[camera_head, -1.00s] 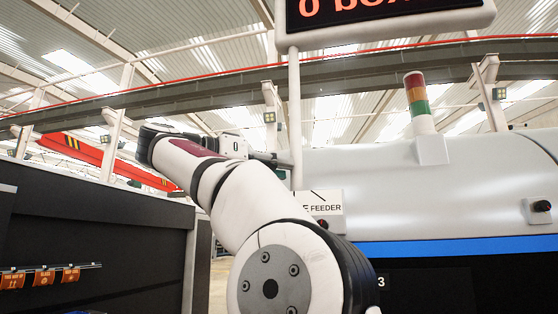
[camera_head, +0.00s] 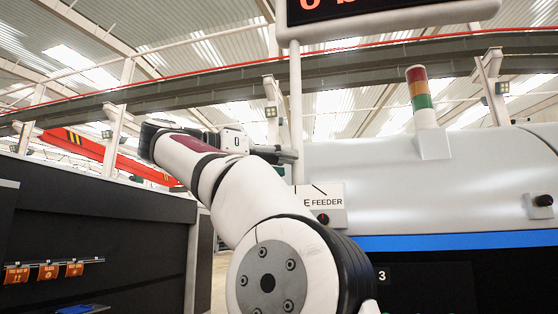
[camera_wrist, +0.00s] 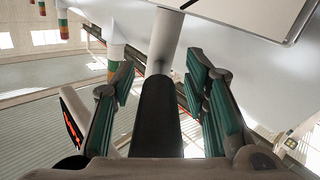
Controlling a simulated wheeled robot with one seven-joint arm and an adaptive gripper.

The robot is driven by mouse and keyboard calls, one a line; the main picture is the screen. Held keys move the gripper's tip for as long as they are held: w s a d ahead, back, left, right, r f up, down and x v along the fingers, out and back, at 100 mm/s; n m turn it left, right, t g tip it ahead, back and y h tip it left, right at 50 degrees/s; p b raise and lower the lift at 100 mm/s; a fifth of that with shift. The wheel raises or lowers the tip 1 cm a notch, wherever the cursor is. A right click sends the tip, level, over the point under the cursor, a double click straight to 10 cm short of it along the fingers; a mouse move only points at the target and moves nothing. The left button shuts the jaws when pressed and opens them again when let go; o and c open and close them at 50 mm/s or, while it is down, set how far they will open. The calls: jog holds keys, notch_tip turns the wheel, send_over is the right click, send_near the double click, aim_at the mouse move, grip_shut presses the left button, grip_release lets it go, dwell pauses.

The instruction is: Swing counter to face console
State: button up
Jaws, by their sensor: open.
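The counter is a display board (camera_head: 390,12) with red characters on a dark face, cut off by the top of the head view. It sits on a thin white post (camera_head: 296,110) that rises behind my arm. My gripper (camera_head: 290,156) is at the post in the head view. In the wrist view my gripper (camera_wrist: 165,95) is open, with green-padded fingers on either side of the post's dark section (camera_wrist: 158,110); I cannot tell whether they touch it. The board shows steeply from the side in the wrist view (camera_wrist: 72,115). I cannot pick out the console for certain.
A large grey machine (camera_head: 385,180) with a blue stripe fills the right. It carries a signal tower (camera_head: 419,95) and a FEEDER panel (camera_head: 322,203). A dark wall unit (camera_head: 100,230) with orange labels stands at the left. A narrow gap lies between them.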

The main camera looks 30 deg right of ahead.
jog(key=a, duration=0.7)
jog(key=shift+a, duration=0.25)
dwell(0.4)
